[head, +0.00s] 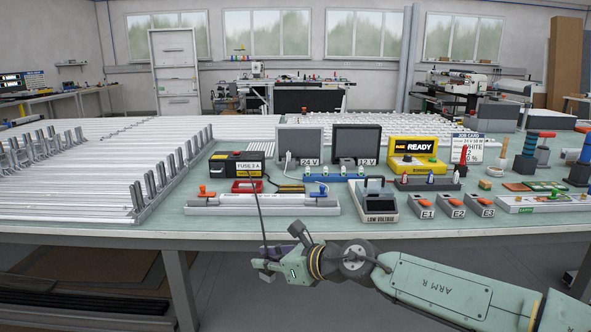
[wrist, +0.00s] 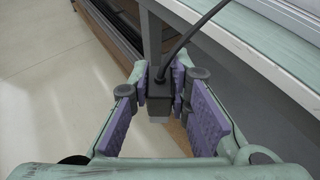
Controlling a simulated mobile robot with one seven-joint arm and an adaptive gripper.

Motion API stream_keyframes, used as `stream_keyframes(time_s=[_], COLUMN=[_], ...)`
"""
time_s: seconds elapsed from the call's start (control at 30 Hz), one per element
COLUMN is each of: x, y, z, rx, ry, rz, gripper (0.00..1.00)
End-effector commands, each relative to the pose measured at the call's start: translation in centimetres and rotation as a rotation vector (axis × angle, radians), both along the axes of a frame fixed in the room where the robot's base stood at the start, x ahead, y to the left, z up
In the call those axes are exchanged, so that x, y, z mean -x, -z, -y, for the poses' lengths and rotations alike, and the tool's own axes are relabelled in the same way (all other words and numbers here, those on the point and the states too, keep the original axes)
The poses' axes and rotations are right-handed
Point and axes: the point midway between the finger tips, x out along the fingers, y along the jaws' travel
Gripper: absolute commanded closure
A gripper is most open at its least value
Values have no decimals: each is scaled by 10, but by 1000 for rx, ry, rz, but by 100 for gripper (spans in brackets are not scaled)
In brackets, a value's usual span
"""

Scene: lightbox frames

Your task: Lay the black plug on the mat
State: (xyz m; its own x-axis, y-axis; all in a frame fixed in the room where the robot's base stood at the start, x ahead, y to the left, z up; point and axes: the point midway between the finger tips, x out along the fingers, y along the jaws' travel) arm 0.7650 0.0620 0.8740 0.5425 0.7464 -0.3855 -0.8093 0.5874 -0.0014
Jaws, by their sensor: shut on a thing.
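My gripper (head: 270,262) is shut on the black plug (wrist: 159,98), between its purple pads in the wrist view. A black cable (wrist: 193,35) runs up from the plug, away towards the table. In the head view this cable (head: 258,212) hangs down over the table's front edge from near the black and yellow fuse box (head: 237,165). The plug is mostly hidden by my fingers there. My gripper is in front of the table, seen against its underside, with floor behind it in the wrist view. I cannot pick out a separate mat on the pale green tabletop.
The table (head: 345,229) has a long front edge close to my gripper, and a leg (head: 180,288) at left. A low-voltage unit (head: 375,202), a white terminal strip (head: 263,203) and several small switch boxes stand near the edge. White rails fill the left side.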

Motion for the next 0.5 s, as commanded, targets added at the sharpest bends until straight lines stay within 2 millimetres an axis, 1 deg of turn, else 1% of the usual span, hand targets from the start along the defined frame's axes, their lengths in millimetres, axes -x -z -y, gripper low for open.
stream_keyframes(time_s=[0.03,0.1,0.17,0.2,0.27,0.3,0.37,0.4,0.5], x=[-9,-20,-28,-31,-36,-39,-42,-43,-42], y=[20,45,65,79,100,115,138,156,191], z=[2,6,10,12,16,18,22,25,31], rx=[7,4,4,3,0,-2,-4,-7,-9], ry=[50,120,176,211,265,302,358,399,483], rz=[-4,-4,-4,-4,-5,-6,-9,-10,-9], gripper=[100,100,100,100,100,100,100,100,100])
